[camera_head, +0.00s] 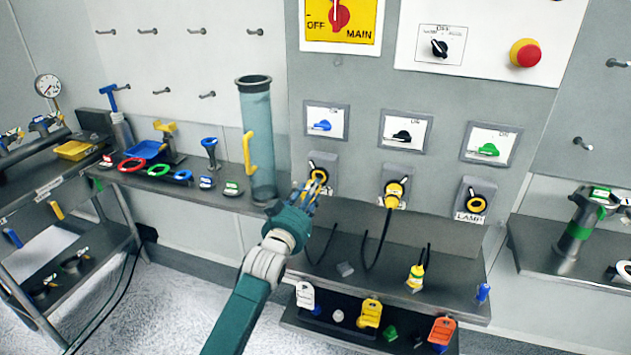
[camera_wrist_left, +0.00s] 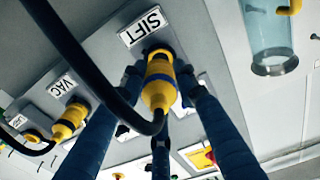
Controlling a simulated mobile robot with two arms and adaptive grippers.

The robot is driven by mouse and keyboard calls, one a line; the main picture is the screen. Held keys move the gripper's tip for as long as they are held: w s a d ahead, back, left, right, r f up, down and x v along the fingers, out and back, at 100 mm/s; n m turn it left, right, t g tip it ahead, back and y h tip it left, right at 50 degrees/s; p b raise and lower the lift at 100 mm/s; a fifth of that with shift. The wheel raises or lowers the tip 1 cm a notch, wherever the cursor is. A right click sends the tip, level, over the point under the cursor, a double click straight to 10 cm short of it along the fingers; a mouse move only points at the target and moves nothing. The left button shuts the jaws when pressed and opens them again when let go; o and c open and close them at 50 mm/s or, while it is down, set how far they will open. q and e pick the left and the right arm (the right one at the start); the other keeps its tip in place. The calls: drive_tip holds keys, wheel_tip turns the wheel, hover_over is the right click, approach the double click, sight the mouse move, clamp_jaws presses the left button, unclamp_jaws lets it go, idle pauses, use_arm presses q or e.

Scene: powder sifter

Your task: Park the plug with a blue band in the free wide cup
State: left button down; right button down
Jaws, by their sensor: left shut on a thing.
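The plug with a blue band (camera_wrist_left: 158,82) is yellow and sits at the SIFT socket in the left wrist view; a black cable runs from its near end. My left gripper (camera_head: 312,190) is at this leftmost socket in the head view, its blue fingers around the plug and shut on it. The gripper and arm partly hide the plug in the head view. I cannot clearly make out the free wide cup; the shelf below the panel (camera_head: 440,290) is partly dark. My right gripper is not in view.
Another yellow plug (camera_head: 395,192) sits in the VAC socket to the right. The LAMP socket (camera_head: 476,204) is further right. A yellow plug (camera_head: 416,276) stands on the shelf. Dark cables hang below the panel. A clear tube (camera_head: 260,130) stands left of the sockets.

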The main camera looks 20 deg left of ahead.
use_arm(q)
drive_tip(key=shift+s+r+p, duration=0.1)
drive_tip(key=shift+s+p, duration=0.45)
drive_tip(key=shift+s, duration=0.4)
